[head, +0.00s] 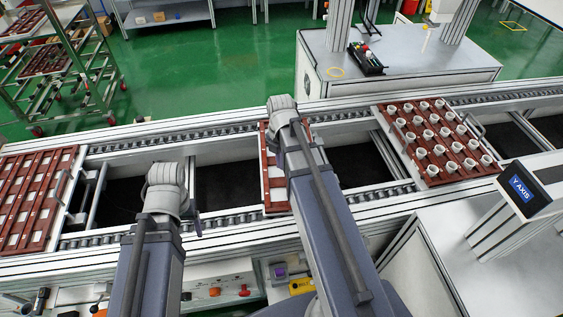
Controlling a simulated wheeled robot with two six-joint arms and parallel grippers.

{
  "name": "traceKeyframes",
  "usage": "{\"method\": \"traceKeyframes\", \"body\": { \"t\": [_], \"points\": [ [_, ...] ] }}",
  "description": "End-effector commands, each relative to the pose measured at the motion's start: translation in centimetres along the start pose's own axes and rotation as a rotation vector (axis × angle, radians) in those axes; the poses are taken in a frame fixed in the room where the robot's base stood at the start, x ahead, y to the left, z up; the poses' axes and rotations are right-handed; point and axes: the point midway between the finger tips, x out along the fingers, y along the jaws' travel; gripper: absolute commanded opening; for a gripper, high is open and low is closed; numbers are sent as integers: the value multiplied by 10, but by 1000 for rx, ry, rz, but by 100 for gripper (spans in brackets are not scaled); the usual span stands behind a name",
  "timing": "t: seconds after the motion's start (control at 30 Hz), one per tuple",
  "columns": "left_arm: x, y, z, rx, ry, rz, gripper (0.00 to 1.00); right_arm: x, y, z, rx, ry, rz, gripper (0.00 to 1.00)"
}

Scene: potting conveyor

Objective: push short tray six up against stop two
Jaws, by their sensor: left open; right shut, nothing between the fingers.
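A short red-brown tray (273,183) with a pale surface lies across the conveyor rails in the middle, partly hidden under my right forearm. I read no number on it. My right gripper (281,104) is shut and empty at the tray's far end; its fingers are mostly hidden by the wrist, so contact is unclear. My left gripper (193,207) is open and empty over the conveyor, left of the tray and apart from it. Crossbars span the rails at left (91,197) and right (390,153); I cannot tell which, if either, is stop two.
A tray with several white cups (419,168) sits on the conveyor at right, and a slatted red-brown tray (62,200) at left. The conveyor's dark gap (225,180) is clear left of the middle tray. A "Y AXIS" unit (528,188) stands at front right.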

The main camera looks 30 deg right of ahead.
Motion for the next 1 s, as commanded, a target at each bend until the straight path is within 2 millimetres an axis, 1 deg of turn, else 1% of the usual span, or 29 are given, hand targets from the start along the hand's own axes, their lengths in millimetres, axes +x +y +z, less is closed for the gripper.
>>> {"method": "traceKeyframes", "body": {
  "t": [0.03, 0.43, 0.47, 0.5, 0.53, 0.67, 0.77, 1.0],
  "points": [
    [15, 2, -1, 0, 0, 0, 76, 15, 0, 0, 0, 0, 0, 0],
    [71, 7, -4, 0, 0, 0, 76, 71, 0, 0, 0, 0, 0, 0],
    [67, 6, -4, 0, 0, 0, 76, 68, 1, 6, 2, 0, 0, 0],
    [63, 6, -4, 0, 0, 0, 76, 63, 2, 17, 4, 0, 0, 0],
    [62, 6, -4, 0, 0, 0, 76, 63, 2, 22, 5, 0, 0, 0],
    [62, 6, -4, 0, 0, 0, 76, 62, 1, 37, 2, 0, 0, 0],
    [62, 6, -4, 0, 0, 0, 76, 62, 0, 40, 1, 0, 0, 0],
    [62, 6, -4, 0, 0, 0, 76, 63, 0, 40, 0, 0, 0, 0]
  ]
}}
